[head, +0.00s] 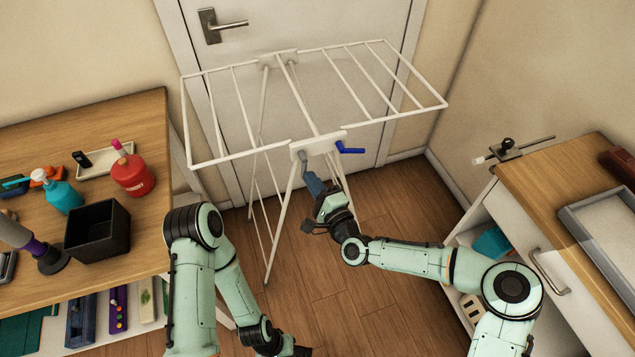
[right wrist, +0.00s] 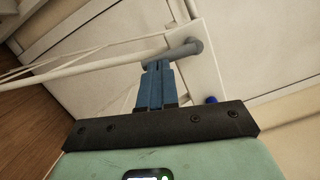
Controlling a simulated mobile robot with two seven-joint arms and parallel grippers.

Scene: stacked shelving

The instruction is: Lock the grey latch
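The grey latch (head: 303,157) is a short lever on the white centre plate of a drying rack. It also shows in the right wrist view (right wrist: 185,50), its rounded pivot on the white plate and its arm reaching left to my fingertips. My right gripper (head: 314,183) comes up from below the latch. Its blue fingers lie side by side in the right wrist view (right wrist: 157,68), shut, with the tips at the latch's free end. I cannot tell whether they pinch it or only touch it. My left arm's end is low in the head view, its fingers not visible.
The white drying rack (head: 390,117) stands before the door, both wings spread. A blue latch (head: 350,150) is on the plate's right side. A wooden table (head: 150,190) stands at left, a cabinet (head: 540,185) at right. Open floor (head: 385,290) lies between.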

